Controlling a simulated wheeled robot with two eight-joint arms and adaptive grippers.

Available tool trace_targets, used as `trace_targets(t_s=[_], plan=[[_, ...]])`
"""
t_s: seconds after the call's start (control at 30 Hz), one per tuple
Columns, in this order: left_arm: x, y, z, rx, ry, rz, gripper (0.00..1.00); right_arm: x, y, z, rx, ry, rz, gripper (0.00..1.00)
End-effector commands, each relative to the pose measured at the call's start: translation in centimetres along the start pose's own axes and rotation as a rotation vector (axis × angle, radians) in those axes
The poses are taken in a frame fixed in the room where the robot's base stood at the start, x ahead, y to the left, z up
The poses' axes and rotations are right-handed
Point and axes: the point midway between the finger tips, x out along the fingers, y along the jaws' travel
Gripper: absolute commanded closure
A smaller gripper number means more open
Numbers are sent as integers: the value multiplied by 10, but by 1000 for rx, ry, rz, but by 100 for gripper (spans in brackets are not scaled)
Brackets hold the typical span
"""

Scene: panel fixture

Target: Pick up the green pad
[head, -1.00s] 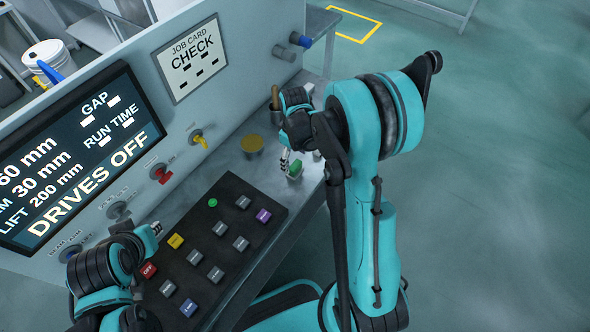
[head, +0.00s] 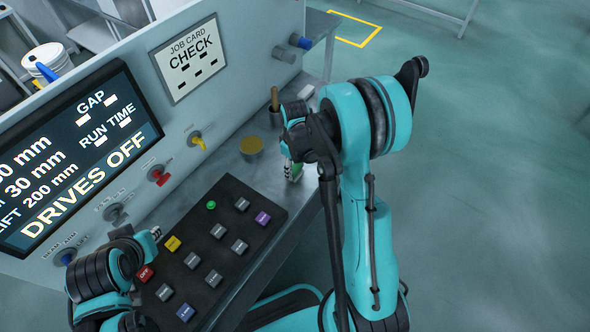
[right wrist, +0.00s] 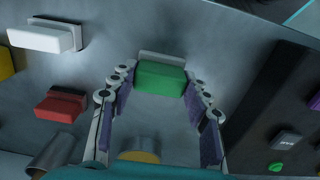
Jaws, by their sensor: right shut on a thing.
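The green pad (right wrist: 161,77) is a small green block with a grey backing, between the fingertips of my right gripper (right wrist: 158,84) in the right wrist view. The fingers reach its two sides and are shut on it. In the head view a little of the green pad (head: 297,173) shows near the bench edge, beside the right gripper (head: 290,167), which partly hides it. I cannot tell whether it touches the bench. My left gripper (head: 153,235) is by the control panel at lower left; its finger opening is not clear.
A red pad (right wrist: 60,106) and a white pad (right wrist: 41,37) lie left of the green pad in the right wrist view. A round yellow-topped thing (head: 251,146) and a cup with a wooden handle (head: 275,113) stand on the bench. A black button panel (head: 225,225) lies nearer.

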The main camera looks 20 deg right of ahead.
Motion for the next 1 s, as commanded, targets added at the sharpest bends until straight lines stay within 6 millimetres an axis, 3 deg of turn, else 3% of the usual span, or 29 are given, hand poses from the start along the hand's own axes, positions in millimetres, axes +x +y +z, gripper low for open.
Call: trace_targets(t_s=[0.23,0.43,0.8,1.0], plan=[[-4,0,-3,0,0,0,83,-12,0,0,0,0,-1,81],[-16,0,-11,0,0,0,83,-45,0,0,0,-1,-1,81],[-33,0,-24,0,0,0,83,-93,-36,76,2,-1,-1,81],[-38,0,-28,0,0,0,83,-107,-47,99,0,-1,-1,81]])
